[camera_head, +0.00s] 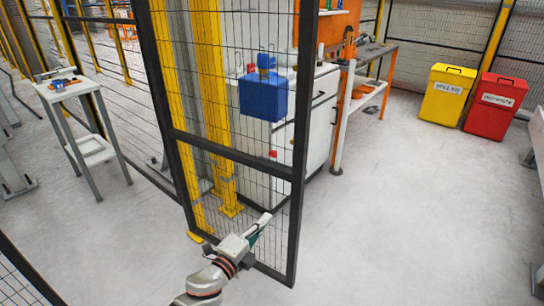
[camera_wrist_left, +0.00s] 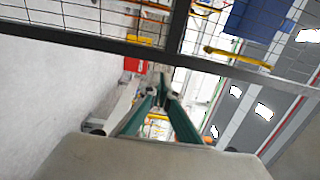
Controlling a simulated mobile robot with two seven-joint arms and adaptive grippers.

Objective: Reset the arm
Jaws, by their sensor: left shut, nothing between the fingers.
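My left arm comes in at the bottom of the head view, left of the middle. Its gripper (camera_head: 264,220) is in front of the lower part of the black-framed mesh fence panel (camera_head: 298,180), near the panel's bottom edge. In the left wrist view the green fingers of the left gripper (camera_wrist_left: 163,88) converge, shut with nothing between them. I cannot tell whether the gripper touches the mesh. My right gripper is in neither view.
A blue box (camera_head: 263,98) is at the mesh panel. Behind stand a white cabinet (camera_head: 318,125) and an orange-framed bench (camera_head: 367,95). A yellow bin (camera_head: 446,95) and a red bin (camera_head: 494,107) stand back right. A small table (camera_head: 66,86) is left. Floor is clear right of the panel.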

